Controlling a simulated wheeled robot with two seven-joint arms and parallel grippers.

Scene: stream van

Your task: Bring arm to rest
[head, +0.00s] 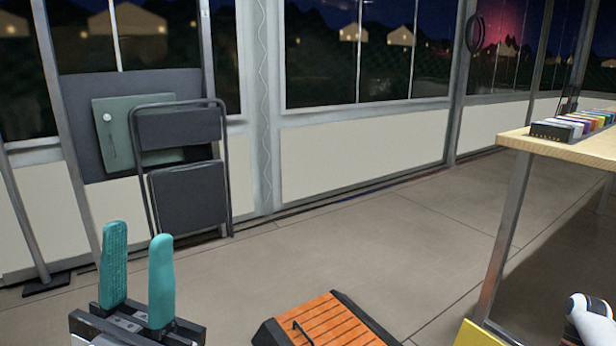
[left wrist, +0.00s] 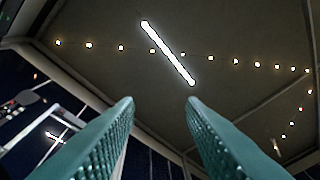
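My left gripper (head: 138,275) stands upright at the lower left of the head view, its two teal fingers apart with nothing between them. In the left wrist view its fingers (left wrist: 160,110) are also apart and empty, pointing up toward the dark ceiling. A white and black piece at the lower right edge of the head view seems to be part of my right arm. The right gripper's fingers do not show.
A folded dark chair (head: 187,190) leans at the wall on the left. A slatted orange-brown box (head: 325,322) lies on the floor at bottom centre. A wooden table (head: 560,146) at the right carries a row of coloured items (head: 580,124). The middle floor is clear.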

